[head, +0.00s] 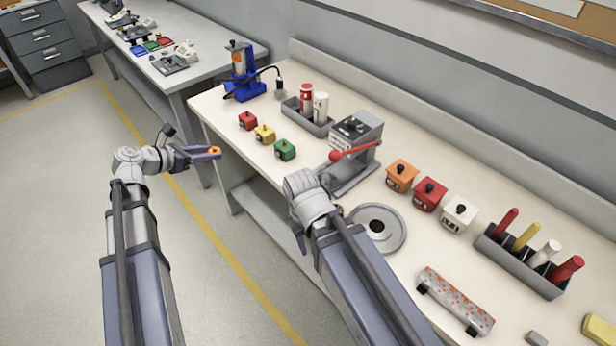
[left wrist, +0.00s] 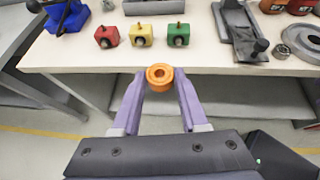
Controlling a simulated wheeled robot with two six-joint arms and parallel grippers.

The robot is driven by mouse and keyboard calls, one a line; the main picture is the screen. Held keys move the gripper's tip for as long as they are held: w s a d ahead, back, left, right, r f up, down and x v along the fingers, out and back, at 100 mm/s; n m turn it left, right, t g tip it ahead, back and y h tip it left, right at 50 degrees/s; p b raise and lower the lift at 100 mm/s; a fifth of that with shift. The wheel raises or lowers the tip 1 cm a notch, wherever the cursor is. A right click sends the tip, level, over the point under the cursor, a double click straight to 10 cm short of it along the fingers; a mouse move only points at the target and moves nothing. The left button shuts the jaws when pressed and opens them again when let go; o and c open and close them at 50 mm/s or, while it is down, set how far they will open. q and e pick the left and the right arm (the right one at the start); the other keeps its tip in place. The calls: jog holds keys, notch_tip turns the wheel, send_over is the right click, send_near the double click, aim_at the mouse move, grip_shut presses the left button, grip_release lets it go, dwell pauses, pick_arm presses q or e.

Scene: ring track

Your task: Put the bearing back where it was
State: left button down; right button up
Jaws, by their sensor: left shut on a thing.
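The bearing is a small orange ring (head: 215,151) with a dark hole. My left gripper (head: 211,153) is shut on it and holds it in the air just off the bench's left front edge. In the left wrist view the bearing (left wrist: 160,76) sits between the two purple fingertips (left wrist: 160,86), hole facing the camera. My right gripper (head: 299,236) shows only in part, low at the front edge of the bench; my own wrist hides most of it, so its jaws cannot be read.
On the bench (head: 225,138) stand red (head: 248,120), yellow (head: 265,133) and green (head: 285,149) blocks with knobs. Behind are a blue device (head: 242,80) and a grey tray (head: 305,119) with cans. A red-lever press (head: 352,150) and round plate (head: 377,227) lie right.

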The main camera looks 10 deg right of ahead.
pick_arm(q)
jog(key=m+g+b, duration=0.1)
jog(key=b, duration=0.1)
send_over(284, 179)
notch_tip(284, 179, down, 2)
jog(key=shift+h, duration=0.4)
notch_tip(284, 179, down, 6)
jog(key=b, duration=0.6)
jog(key=shift+f, duration=0.25)
jog(key=shift+f, duration=0.1)
notch_tip(284, 179, down, 4)
jog(key=b, duration=0.4)
jog(key=shift+r, duration=0.2)
jog(key=shift+f, duration=0.15)
jog(key=shift+c, duration=2.2)
grip_release()
